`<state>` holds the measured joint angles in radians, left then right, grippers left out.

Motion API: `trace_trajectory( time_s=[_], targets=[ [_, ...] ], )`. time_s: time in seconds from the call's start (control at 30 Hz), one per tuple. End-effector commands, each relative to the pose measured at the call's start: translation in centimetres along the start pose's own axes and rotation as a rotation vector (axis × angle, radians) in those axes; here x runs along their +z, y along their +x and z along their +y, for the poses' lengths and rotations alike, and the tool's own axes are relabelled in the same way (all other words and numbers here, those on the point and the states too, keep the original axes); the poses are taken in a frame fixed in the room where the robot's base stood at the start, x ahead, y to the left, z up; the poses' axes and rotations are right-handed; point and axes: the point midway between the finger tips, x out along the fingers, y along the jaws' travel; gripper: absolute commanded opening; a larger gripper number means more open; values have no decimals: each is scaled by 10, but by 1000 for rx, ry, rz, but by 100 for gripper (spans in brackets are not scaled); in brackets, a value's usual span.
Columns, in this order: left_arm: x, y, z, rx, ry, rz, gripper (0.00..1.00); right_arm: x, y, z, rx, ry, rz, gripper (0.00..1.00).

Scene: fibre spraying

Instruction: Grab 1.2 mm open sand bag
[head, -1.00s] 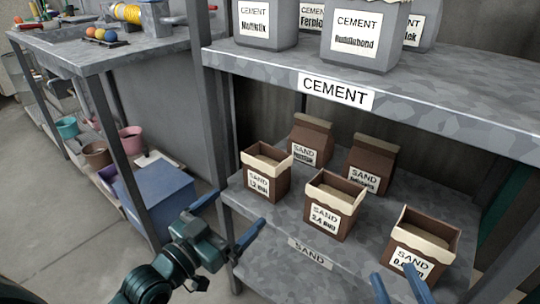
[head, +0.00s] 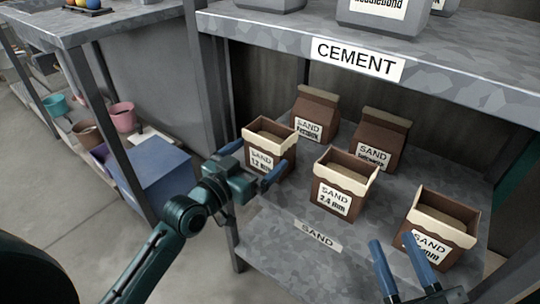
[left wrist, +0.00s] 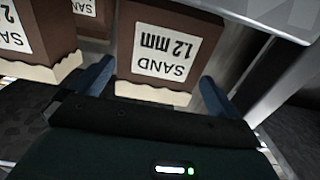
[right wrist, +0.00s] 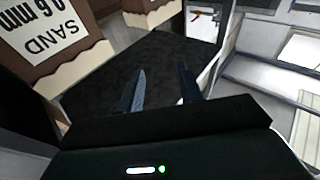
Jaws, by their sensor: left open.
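The open 1.2 mm sand bag (head: 268,150) is brown with a cream folded rim and stands upright at the left of the shelf's front row. My left gripper (head: 256,160) is open close in front of it. In the left wrist view the bag (left wrist: 165,50) appears upside down, its label facing the gripper (left wrist: 155,85), with one blue finger towards each side; I cannot tell whether they touch it. My right gripper (head: 398,262) is open and empty in front of the 0.6 mm bag (head: 440,228); its spread fingers (right wrist: 160,88) also show in the right wrist view.
The open 2.4 mm sand bag (head: 343,182) stands just right of the 1.2 mm bag. Two closed sand bags (head: 316,112) (head: 381,138) stand behind. The cement shelf (head: 290,30) hangs above, and a metal post (head: 190,90) rises at the left.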

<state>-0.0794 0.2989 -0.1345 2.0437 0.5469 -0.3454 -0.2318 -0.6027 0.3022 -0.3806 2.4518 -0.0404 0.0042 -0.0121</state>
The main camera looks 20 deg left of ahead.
Motion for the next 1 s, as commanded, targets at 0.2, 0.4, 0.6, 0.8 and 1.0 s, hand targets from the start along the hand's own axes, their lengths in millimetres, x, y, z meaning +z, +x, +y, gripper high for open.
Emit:
trace_trajectory(
  time_s=[0.2, 0.4, 0.6, 0.8, 1.0],
  targets=[
    [5, 29, 2, 0, -2, 6, 100, -6, 6, 2, -15, -24, 78, 36],
    [3, 50, 1, -1, -1, 1, 100, -19, 11, 6, -20, -72, 153, 36],
    [2, 51, 1, -2, 0, 0, 100, -21, 12, 7, -20, -75, 158, 36],
    [2, 51, 1, -2, 0, 0, 88, -21, 12, 7, -20, -75, 157, 36],
    [2, 51, 1, -2, 0, 0, 71, -21, 12, 7, -20, -76, 157, 36]
  ],
)
